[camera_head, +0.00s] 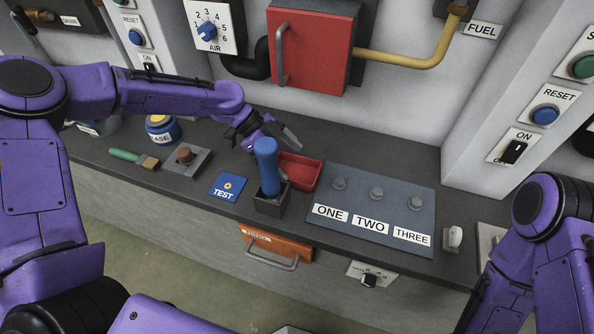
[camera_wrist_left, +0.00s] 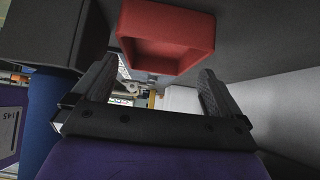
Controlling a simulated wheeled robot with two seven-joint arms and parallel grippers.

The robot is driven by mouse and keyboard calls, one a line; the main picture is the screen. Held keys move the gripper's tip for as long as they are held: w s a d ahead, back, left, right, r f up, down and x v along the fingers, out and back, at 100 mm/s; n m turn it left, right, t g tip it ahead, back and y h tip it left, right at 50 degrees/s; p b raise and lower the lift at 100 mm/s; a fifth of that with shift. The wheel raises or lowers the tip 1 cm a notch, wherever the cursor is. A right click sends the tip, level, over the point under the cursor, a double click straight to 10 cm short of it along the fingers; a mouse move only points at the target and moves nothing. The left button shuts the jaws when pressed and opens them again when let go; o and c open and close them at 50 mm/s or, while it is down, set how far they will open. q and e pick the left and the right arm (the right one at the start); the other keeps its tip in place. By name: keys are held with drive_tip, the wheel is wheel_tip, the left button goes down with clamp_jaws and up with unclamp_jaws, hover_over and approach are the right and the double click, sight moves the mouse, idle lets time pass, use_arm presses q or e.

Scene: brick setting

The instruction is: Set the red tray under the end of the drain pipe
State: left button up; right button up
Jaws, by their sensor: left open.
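The red tray (camera_head: 305,170) is a small open box on the grey counter, just behind and right of a blue-handled lever. It also shows beyond the fingertips in the left wrist view (camera_wrist_left: 150,57). My left gripper (camera_head: 268,138) is open and empty, close to the tray on its left and back side, with no visible contact. In the left wrist view the gripper (camera_wrist_left: 157,78) has its fingers spread. A pipe (camera_head: 38,15) stands by the DRAIN label at the far top left; its lower end is not clear. My right gripper is out of view.
The blue-handled lever (camera_head: 267,168) stands upright in front of the tray. The ONE-TWO-THREE panel (camera_head: 350,205) lies to its right. Left along the counter are the blue TEST plate (camera_head: 228,187), a knob plate (camera_head: 186,162), a green-handled brush (camera_head: 130,157) and a blue jar (camera_head: 163,130).

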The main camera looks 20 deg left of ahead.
sight(306, 177)
use_arm(q)
drive_tip(key=p+x, duration=0.1)
drive_tip(key=x, duration=0.3)
drive_tip(key=shift+f, duration=0.2)
drive_tip(key=shift+r, duration=0.1)
drive_tip(key=c, duration=1.1)
